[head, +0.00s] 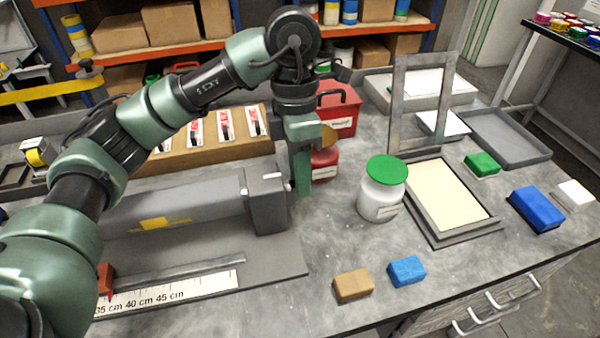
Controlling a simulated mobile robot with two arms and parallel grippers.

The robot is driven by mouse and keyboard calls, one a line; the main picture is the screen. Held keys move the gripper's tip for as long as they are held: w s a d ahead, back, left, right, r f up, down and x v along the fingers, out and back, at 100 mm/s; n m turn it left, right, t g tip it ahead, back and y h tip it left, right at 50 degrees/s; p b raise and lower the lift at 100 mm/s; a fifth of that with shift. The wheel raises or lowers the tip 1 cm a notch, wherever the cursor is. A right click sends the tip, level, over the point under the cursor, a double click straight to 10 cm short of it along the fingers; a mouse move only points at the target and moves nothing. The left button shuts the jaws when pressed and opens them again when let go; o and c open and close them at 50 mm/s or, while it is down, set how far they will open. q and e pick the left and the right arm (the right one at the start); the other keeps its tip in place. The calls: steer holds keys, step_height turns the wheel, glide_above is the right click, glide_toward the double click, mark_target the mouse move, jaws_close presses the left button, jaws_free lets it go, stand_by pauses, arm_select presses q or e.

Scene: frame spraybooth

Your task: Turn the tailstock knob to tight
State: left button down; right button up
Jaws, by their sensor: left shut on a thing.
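The grey tailstock block (267,205) stands at the right end of a long grey machine bed (180,208) on the bench. My left gripper (302,188) points down at the right side of this block, with its green fingers close against it. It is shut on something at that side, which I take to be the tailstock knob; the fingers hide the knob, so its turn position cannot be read. A small pale mark (270,176) shows on top of the block. My right gripper is not in view.
A red can (325,165) stands just behind my left gripper. A white jar with a green lid (387,170) stands to the right, near a framed screen (470,195). A tan block (353,286) and a blue block (407,271) lie in front. A ruler strip (205,284) lies front left.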

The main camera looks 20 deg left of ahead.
arm_select(q)
steer(key=g+h, duration=0.2)
steer(key=g, duration=0.1)
steer(key=shift+w+a+p, duration=0.15)
steer(key=shift+w+p, duration=0.1)
steer(key=shift+p, duration=0.15)
steer(key=shift+w+a+g+h+p, duration=0.15)
steer(key=shift+g+h+p, duration=0.4)
steer(key=shift+g, duration=0.35)
steer(key=shift+w+f+g+h+p, duration=0.1)
steer(key=shift+f+g+h+p, duration=0.15)
steer(key=shift+g+h+p, duration=0.75)
steer(key=shift+w+f+g+h+p, duration=0.15)
steer(key=shift+g+h+p, duration=0.4)
steer(key=shift+g+p, duration=0.75)
steer(key=shift+s+f, duration=0.1)
steer(key=c, duration=1.1)
jaws_free()
steer(key=shift+a, duration=0.1)
